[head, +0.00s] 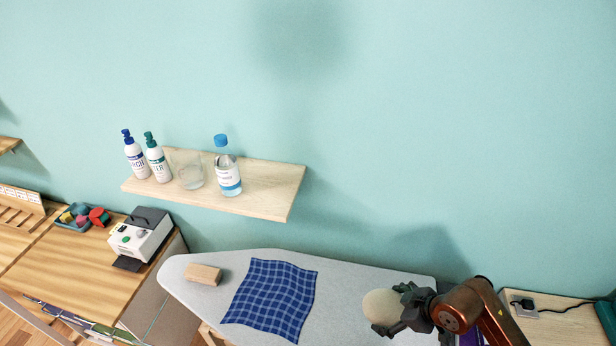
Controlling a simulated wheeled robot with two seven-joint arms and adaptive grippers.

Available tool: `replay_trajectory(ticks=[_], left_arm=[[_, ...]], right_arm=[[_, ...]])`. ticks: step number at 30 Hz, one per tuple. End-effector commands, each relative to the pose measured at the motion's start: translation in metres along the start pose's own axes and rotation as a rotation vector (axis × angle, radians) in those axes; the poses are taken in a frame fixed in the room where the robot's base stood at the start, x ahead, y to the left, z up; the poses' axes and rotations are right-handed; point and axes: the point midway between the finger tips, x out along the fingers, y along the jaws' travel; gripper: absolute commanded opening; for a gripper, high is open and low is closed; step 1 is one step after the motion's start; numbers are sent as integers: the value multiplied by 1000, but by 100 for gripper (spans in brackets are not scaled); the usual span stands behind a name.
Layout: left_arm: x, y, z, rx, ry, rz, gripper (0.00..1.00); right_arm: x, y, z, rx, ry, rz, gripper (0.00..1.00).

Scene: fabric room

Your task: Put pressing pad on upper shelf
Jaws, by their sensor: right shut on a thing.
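The pressing pad (380,306), a rounded beige piece, is held by my right gripper (397,307) at the lower right, over the right part of the ironing board. The gripper is shut on it, and its dark fingers cover the pad's right side. The upper shelf (268,187), a pale wooden board, is on the wall left of the middle. Two pump bottles (146,158), a clear glass (190,175) and a blue-capped bottle (228,172) stand on it. Its right end is bare. My left gripper is out of view.
The grey ironing board (350,272) bears a wooden block (203,274) and a blue checked cloth (272,298). A wooden table at left holds a white machine (140,237) and a tray of coloured pieces (73,222). The wall above the shelf is clear.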

Motion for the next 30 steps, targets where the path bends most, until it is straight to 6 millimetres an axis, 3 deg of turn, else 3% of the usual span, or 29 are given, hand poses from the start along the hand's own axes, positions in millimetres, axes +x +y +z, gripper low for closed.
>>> replay_trajectory(ticks=[1, 3, 9, 25, 30], left_arm=[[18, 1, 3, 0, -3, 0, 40], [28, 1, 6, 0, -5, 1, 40], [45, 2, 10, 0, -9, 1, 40], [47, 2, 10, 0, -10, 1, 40], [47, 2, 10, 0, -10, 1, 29]], right_arm=[[8, 5, -10, 11, 11, 7, 46], [8, 11, -20, 29, 8, 10, 46], [4, 18, -37, 64, -3, 10, 46], [1, 19, -42, 75, -7, 7, 46], [1, 19, -41, 73, -8, 8, 46]])
